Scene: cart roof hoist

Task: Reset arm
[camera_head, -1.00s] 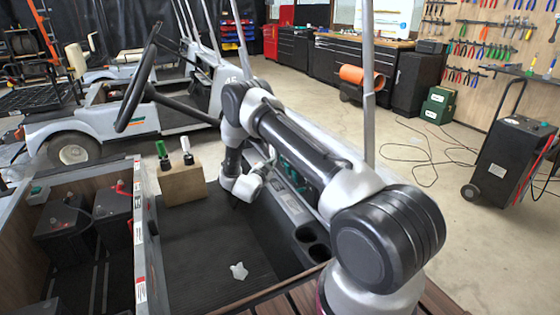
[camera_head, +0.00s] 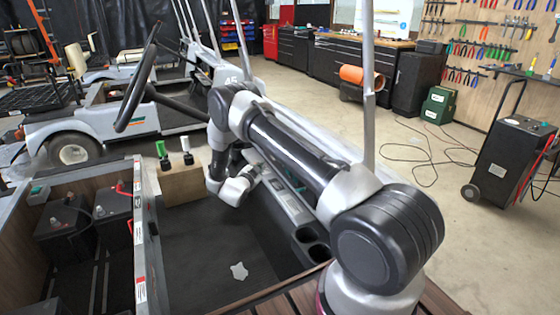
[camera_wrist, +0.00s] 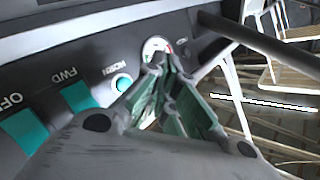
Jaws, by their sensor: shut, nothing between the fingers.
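My gripper (camera_wrist: 160,72) is shut and empty, its green-lined fingers together in the wrist view. In the head view my wrist is bent over the cart's dark footwell, and my fingers are small and partly hidden beside the dash panel (camera_head: 280,195). The wrist view shows the panel close behind the fingers (camera_wrist: 75,75). It has teal switches (camera_wrist: 77,96), a round teal button (camera_wrist: 121,83) and a round gauge (camera_wrist: 155,47). The fingertips overlap the lower part of the gauge in the picture. I cannot tell whether they touch the panel.
The steering wheel (camera_head: 137,88) and roof posts (camera_head: 367,80) stand near my arm. A box (camera_head: 180,185) bears green-topped and white-and-black items. Batteries (camera_head: 65,228) fill the left bay. A black wheeled unit (camera_head: 505,160) stands right.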

